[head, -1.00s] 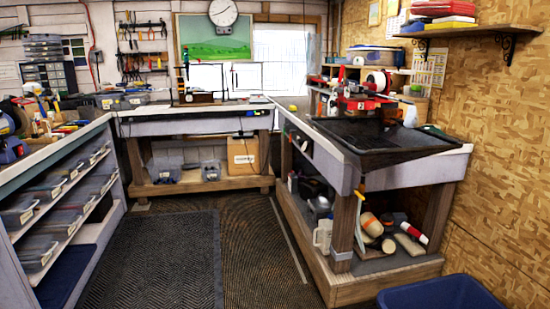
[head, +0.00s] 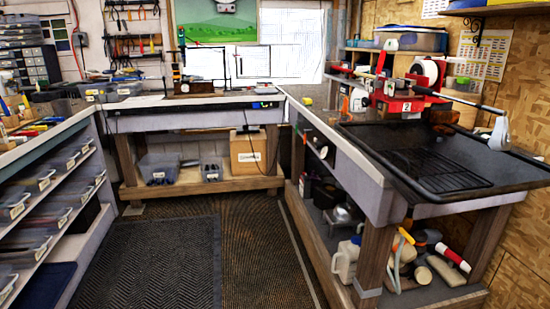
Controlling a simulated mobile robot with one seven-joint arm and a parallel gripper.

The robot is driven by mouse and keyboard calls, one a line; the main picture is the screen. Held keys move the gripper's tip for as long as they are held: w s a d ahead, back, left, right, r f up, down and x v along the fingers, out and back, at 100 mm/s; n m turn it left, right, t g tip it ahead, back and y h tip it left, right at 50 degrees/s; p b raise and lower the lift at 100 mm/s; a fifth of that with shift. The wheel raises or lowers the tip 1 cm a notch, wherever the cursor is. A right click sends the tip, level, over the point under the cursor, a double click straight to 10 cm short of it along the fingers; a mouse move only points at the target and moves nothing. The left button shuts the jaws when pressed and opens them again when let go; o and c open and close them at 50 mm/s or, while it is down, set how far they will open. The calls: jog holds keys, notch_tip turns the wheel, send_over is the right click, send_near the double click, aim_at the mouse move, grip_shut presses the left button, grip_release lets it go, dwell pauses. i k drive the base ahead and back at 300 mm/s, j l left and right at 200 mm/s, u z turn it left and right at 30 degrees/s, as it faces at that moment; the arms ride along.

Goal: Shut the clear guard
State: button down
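I cannot make out the clear guard for certain. A thin, dark-outlined pane (head: 247,64) shows in front of the bright window above the back bench; I cannot tell whether it is a guard or part of the window. A small bench device (head: 190,86) with a dark upright stands to its left on the back bench. A red machine (head: 397,106) marked 2 stands on the right bench with a long shaft reaching right to a pale club head (head: 499,135). My gripper is not in view.
A black tray (head: 447,188) with a wire rack covers the near part of the right bench (head: 345,158). Shelves of clear bins (head: 38,203) line the left. The dark floor mat (head: 160,265) between the benches is clear.

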aim_at(330, 15)
jog(key=i, duration=2.55)
